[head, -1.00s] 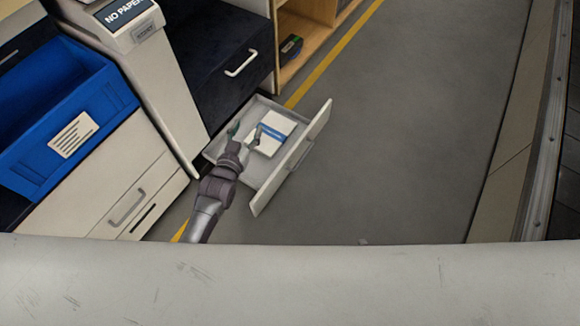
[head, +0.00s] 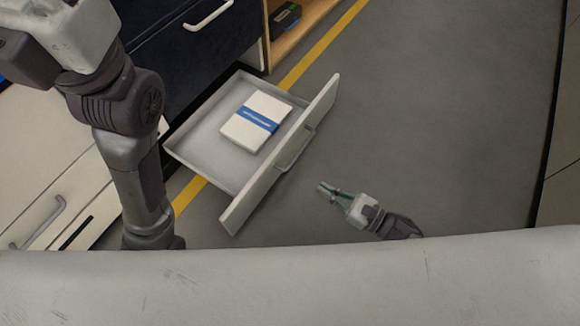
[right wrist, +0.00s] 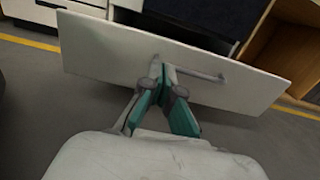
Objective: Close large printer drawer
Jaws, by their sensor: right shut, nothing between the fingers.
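The large printer drawer (head: 212,150) is pulled open, low near the floor. A white paper pack with a blue band (head: 256,121) lies inside it. The drawer's white front panel (head: 262,183) carries a grey bar handle (head: 296,150). My right gripper (head: 323,188) is shut and empty, in front of the panel on its outer side. In the right wrist view the drawer front (right wrist: 110,52) fills the upper middle, and the shut fingertips (right wrist: 163,68) overlap it near the handle's left end; contact cannot be told. My left arm rises at the left; its gripper is not visible.
A dark cabinet with a white handle (head: 208,14) stands above the drawer. A wooden shelf (head: 300,30) is behind it. A white cabinet front with a handle (head: 40,222) is at the left. The grey floor (head: 430,110) to the right is clear.

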